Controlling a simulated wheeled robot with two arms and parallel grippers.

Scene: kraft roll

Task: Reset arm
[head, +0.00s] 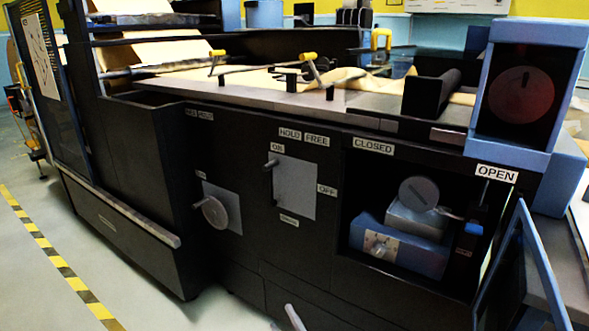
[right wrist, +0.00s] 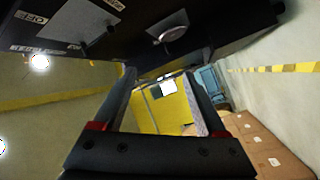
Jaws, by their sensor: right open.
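My right gripper (right wrist: 160,77) shows in the right wrist view, with two dark fingers spread apart, red at their bases. It is open and nothing is between the fingers. A dark machine (head: 130,150) fills the head view, and its front face with a grey panel (right wrist: 75,28) appears upside down at the top of the right wrist view, beyond the gripper and apart from it. I cannot make out either gripper clearly in the head view.
The machine front has a grey lever plate (head: 295,190), a round knob (head: 215,211) and an open compartment holding a blue unit (head: 410,248). A blue-framed door (head: 535,255) stands open at right. Cardboard boxes (right wrist: 265,145) show in the wrist view.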

